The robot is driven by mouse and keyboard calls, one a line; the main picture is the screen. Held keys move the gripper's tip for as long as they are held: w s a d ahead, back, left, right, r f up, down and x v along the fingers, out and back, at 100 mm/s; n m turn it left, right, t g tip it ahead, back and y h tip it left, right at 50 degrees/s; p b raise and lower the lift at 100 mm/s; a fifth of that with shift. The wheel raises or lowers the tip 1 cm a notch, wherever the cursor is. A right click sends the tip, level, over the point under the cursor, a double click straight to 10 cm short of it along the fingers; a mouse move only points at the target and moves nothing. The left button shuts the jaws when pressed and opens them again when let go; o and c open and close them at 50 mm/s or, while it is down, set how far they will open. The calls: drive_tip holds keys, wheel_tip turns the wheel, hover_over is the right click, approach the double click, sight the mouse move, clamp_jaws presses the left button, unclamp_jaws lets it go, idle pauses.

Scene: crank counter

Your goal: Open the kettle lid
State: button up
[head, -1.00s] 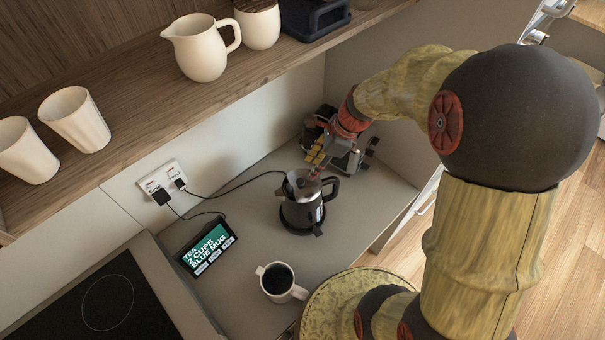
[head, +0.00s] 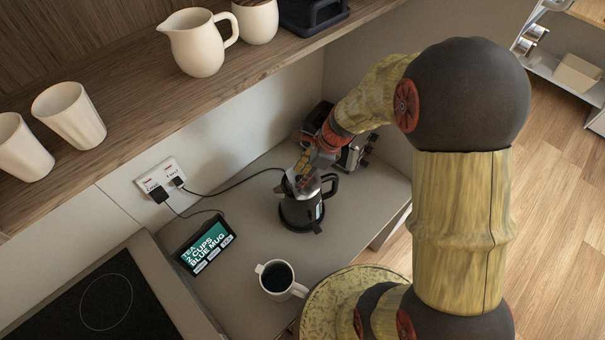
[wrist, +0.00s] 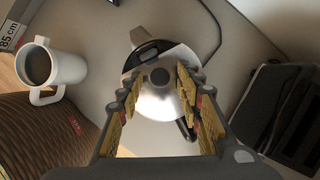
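My gripper (head: 301,177) is above the kettle's top in the head view and hides part of the lid. In the wrist view my gripper (wrist: 165,95) has its two fingers spread apart with nothing between them. I cannot tell whether a finger touches the lid. The lid looks closed.
A white mug (head: 280,280) with dark liquid stands in front of the kettle. A tablet (head: 205,246) is to the left. A dark and silver appliance (wrist: 288,112) stands behind the kettle, close to my arm. A power cord (head: 232,188) runs to the wall socket. A wooden shelf (head: 130,120) overhangs behind.

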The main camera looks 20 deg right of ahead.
clamp_jaws()
idle(0.7)
